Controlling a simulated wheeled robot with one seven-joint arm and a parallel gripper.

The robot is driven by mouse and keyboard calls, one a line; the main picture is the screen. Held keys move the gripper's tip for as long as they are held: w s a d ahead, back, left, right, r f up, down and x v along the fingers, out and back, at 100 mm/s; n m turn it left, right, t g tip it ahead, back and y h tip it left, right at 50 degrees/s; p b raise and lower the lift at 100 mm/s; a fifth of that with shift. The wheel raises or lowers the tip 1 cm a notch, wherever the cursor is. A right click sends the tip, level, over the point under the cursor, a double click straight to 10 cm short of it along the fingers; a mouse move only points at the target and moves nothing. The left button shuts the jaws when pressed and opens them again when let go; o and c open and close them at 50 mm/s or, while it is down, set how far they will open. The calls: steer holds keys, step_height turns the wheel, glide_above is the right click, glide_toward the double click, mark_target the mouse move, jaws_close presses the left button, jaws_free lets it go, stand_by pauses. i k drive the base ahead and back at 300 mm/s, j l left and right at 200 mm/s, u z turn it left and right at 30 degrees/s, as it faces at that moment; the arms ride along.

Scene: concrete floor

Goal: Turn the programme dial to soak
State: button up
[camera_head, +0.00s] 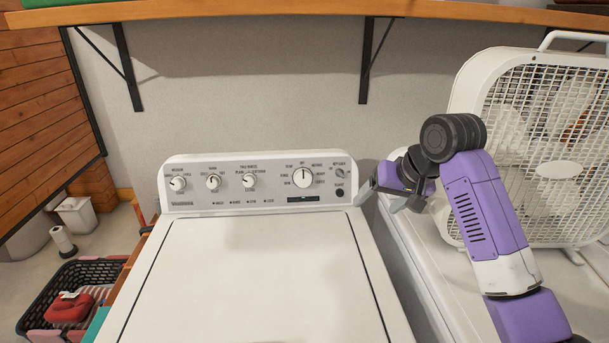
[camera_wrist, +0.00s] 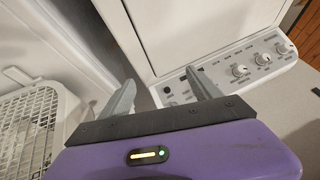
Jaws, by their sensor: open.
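The washer's control panel (camera_head: 262,184) runs along the back of the white washer (camera_head: 255,275). The large programme dial (camera_head: 303,178) is on the panel's right half, with small labels around it; its mark appears to point about straight up. "Soak" is too small to read for certain. My gripper (camera_head: 374,188) is at the panel's right end, right of the dial and apart from it. In the wrist view my gripper (camera_wrist: 160,92) is open and empty, its two grey fingers apart near the panel's end. The dial is not clearly visible in the wrist view.
Several smaller knobs, such as the left knob (camera_head: 178,184), sit on the panel's left half. A white box fan (camera_head: 545,130) stands at the right behind my arm. A wooden shelf (camera_head: 300,12) on black brackets is above. A black basket (camera_head: 75,290) is at lower left.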

mark_target(303, 177)
steer(key=i+j, duration=0.65)
steer(key=i, duration=0.25)
